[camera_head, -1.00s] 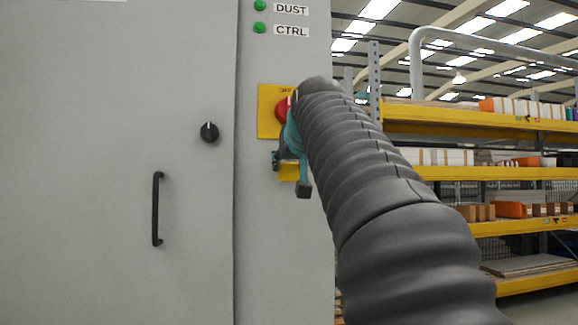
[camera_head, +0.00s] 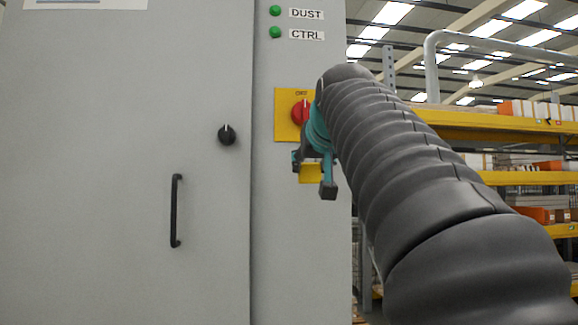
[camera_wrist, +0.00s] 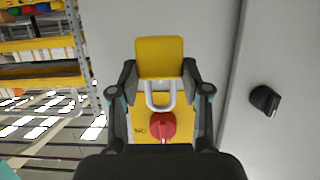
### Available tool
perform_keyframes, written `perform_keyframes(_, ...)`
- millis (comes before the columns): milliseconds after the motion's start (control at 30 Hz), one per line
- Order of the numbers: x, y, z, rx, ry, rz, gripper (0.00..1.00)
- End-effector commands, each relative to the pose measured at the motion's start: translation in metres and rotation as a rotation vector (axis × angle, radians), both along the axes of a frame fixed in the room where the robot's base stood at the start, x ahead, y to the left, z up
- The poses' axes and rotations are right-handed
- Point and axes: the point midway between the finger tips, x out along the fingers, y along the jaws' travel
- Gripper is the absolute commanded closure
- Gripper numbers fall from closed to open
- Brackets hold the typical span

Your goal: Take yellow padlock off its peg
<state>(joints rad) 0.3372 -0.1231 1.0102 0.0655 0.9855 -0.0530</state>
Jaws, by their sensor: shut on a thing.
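The yellow padlock (camera_wrist: 160,57) sits between the fingertips of my gripper (camera_wrist: 159,72) in the wrist view, which shows it upside down. The fingers are shut on the sides of its body. Its grey shackle (camera_wrist: 161,97) reaches toward the red switch knob (camera_wrist: 162,126) on a yellow plate (camera_wrist: 203,143). I cannot tell whether the shackle is still around the peg. In the head view the padlock (camera_head: 310,175) is partly hidden by my gripper (camera_head: 312,172), just below the yellow plate (camera_head: 284,128) and the red knob (camera_head: 299,112).
The plate is on a grey cabinet (camera_head: 130,110) with a black knob (camera_head: 227,134) and a black door handle (camera_head: 175,210). Two green lamps (camera_head: 275,22) sit above the plate. Yellow shelving (camera_head: 480,122) stands behind at the right. My dark arm hides part of the cabinet's right edge.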

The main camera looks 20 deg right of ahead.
Motion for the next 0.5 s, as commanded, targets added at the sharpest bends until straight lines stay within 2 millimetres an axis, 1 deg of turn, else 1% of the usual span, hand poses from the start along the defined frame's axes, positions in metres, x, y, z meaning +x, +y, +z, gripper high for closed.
perform_keyframes(500, -0.020, 0.006, 0.000, 0.000, -0.001, 0.000, 0.89)
